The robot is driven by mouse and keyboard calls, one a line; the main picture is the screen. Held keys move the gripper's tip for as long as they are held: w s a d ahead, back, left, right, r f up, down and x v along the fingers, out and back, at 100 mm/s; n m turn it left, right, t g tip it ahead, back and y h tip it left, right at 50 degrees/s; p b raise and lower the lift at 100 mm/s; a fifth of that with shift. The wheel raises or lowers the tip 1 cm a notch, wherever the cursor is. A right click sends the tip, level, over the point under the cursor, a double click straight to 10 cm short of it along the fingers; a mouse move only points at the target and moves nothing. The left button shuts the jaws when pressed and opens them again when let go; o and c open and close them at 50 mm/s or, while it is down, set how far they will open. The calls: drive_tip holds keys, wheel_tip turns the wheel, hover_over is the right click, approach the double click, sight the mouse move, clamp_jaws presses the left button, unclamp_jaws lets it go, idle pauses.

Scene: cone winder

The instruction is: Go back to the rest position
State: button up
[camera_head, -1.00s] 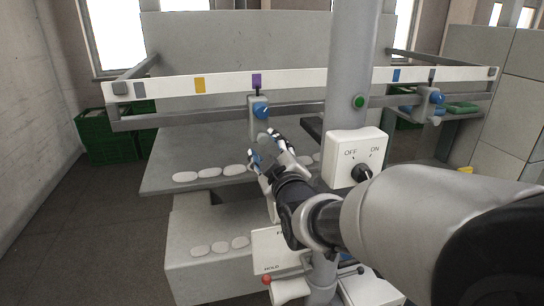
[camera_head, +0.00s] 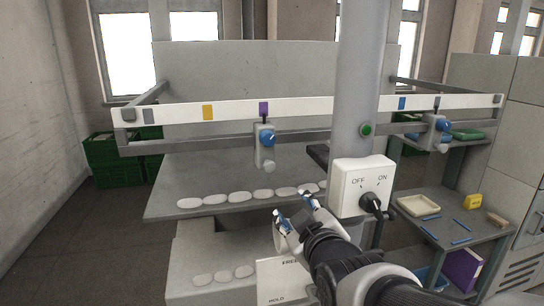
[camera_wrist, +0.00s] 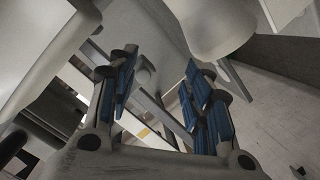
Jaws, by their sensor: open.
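My gripper (camera_head: 294,208) is open and empty, in front of the machine's grey shelf and left of the OFF/ON switch box (camera_head: 362,187). In the wrist view its two blue-padded fingers (camera_wrist: 163,100) stand apart with nothing between them. The switch box's black knob (camera_head: 371,203) is clear of my gripper. My arm comes in from the bottom right of the head view.
A white rail (camera_head: 320,109) with coloured marks runs across the machine, with a blue-knobbed slider (camera_head: 267,140) below the purple mark. Several white oval pieces lie on the grey shelf (camera_head: 165,206). A side table (camera_head: 446,205) with a tray stands right. Green crates (camera_head: 112,152) stand left.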

drive_tip(key=s+d+f+m+g+h+b, duration=0.1)
drive_tip(key=s+d+f+m+g, duration=0.2)
drive_tip(key=s, duration=0.6)
drive_tip(key=s+d+f+m+g, duration=0.3)
drive_tip(key=s+f, duration=0.3)
drive_tip(key=s, duration=0.3)
drive_tip(key=s+d+f+m+g+h+b, duration=0.1)
drive_tip(key=s+d+f+m+g, duration=0.2)
drive_tip(key=s, duration=0.7)
drive_tip(key=shift+f+g+h+b, duration=0.3)
drive_tip(key=shift+f+g, duration=0.4)
drive_tip(key=shift+f, duration=0.25)
drive_tip(key=shift+o, duration=0.4)
drive_tip(key=shift+w, duration=0.1)
